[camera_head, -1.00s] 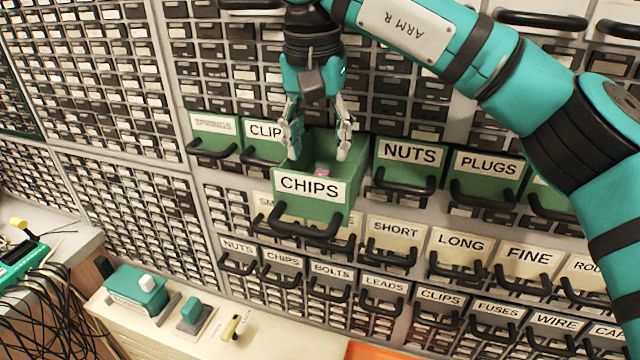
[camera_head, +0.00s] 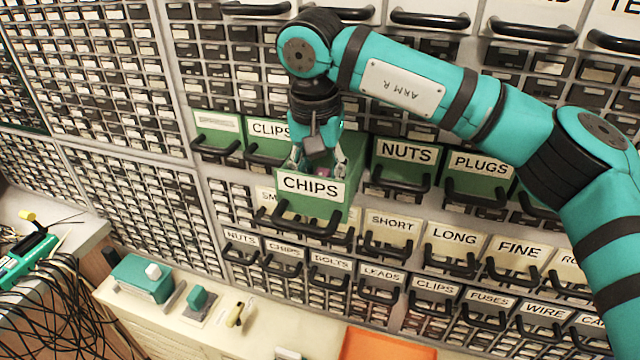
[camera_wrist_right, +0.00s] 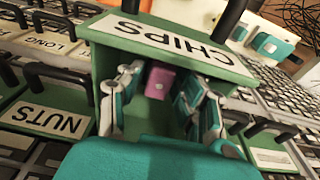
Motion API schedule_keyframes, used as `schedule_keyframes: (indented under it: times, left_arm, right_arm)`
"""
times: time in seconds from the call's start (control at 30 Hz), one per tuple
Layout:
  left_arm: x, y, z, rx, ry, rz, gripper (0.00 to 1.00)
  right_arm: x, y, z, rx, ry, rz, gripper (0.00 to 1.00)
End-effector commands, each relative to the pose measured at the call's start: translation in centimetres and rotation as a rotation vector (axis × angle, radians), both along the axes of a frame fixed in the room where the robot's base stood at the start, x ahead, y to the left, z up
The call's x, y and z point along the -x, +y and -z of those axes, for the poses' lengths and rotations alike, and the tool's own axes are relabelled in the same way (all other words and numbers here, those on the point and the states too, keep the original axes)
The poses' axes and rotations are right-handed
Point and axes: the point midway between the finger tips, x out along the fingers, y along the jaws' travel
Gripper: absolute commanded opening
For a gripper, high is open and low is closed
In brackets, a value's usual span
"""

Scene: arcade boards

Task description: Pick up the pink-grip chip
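The pink-grip chip (camera_wrist_right: 160,83) lies inside the open green CHIPS drawer (camera_head: 318,207); in the head view only a small pink patch of it (camera_head: 323,172) shows behind the drawer front. My right gripper (camera_head: 320,164) reaches down into the drawer from above. In the right wrist view its fingers (camera_wrist_right: 153,100) are spread, one on each side of the chip, with a gap visible on at least the right side. Whether the left finger touches the chip is hard to tell. My left gripper is not in view.
Cream drawers with black handles run below. A bench (camera_head: 257,335) with teal devices and an orange tray (camera_head: 385,345) lies in front.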

Motion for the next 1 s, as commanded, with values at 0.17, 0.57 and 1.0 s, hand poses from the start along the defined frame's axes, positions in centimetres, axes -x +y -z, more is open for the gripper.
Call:
schedule_keyframes:
  times: [0.17,0.57,1.0]
  left_arm:
    - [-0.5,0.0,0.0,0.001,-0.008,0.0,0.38]
    - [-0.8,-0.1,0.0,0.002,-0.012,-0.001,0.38]
    - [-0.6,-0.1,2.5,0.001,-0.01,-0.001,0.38]
  right_arm:
    - [0.0,0.0,0.0,0.0,0.0,0.0,0.09]
    - [0.0,0.0,-0.1,0.0,0.0,0.0,0.0]
    - [0.0,0.1,-5.8,-0.002,-0.006,0.002,0.0]
